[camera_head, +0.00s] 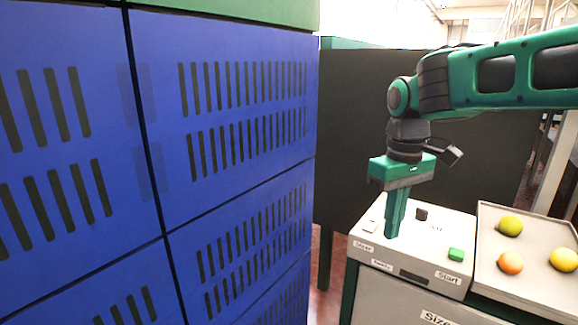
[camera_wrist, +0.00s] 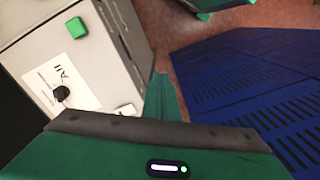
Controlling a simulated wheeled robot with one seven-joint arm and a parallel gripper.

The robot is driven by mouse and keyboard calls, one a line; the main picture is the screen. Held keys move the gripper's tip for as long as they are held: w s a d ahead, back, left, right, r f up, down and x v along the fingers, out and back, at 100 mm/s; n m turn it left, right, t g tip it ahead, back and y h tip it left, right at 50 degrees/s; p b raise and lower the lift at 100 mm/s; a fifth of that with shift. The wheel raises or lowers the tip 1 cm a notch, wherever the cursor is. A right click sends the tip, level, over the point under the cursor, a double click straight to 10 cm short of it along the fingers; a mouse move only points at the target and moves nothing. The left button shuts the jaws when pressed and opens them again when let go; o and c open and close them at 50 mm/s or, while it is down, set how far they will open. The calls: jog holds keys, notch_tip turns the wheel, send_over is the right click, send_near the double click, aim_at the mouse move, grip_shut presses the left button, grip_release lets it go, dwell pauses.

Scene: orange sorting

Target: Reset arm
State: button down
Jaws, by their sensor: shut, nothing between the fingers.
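My gripper (camera_head: 393,226) is green and points straight down at the end of my green arm, in the right half of the head view. Its fingers are together with nothing between them. In the head view the fingertips overlap the top of a white control box (camera_head: 445,222); I cannot tell whether they touch it. In the wrist view the closed fingers (camera_wrist: 161,98) show beside the same box (camera_wrist: 112,60), against the reddish floor.
The box carries a green button (camera_head: 456,254), a black knob (camera_head: 421,214) and a white button (camera_head: 369,226). A tray (camera_head: 484,230) with several fruits stands right of it. A large blue slotted cabinet (camera_head: 235,110) fills the left. A dark panel (camera_head: 350,120) stands behind.

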jog(key=s+d+f+m, duration=0.3)
jog(key=s+d, duration=0.3)
jog(key=d, duration=0.1)
jog(key=s+d+f+m, duration=0.2)
jog(key=s+d+m, duration=0.1)
jog(key=s+d, duration=0.35)
jog(key=s+d+f+m, duration=0.2)
jog(key=s+d+f, duration=0.1)
jog(key=s, duration=0.2)
jog(key=s+d+f+m, duration=0.2)
jog(key=s+f+m, duration=0.1)
jog(key=s, duration=0.3)
jog(key=shift+s+d, duration=0.3)
jog(key=shift+d, duration=0.1)
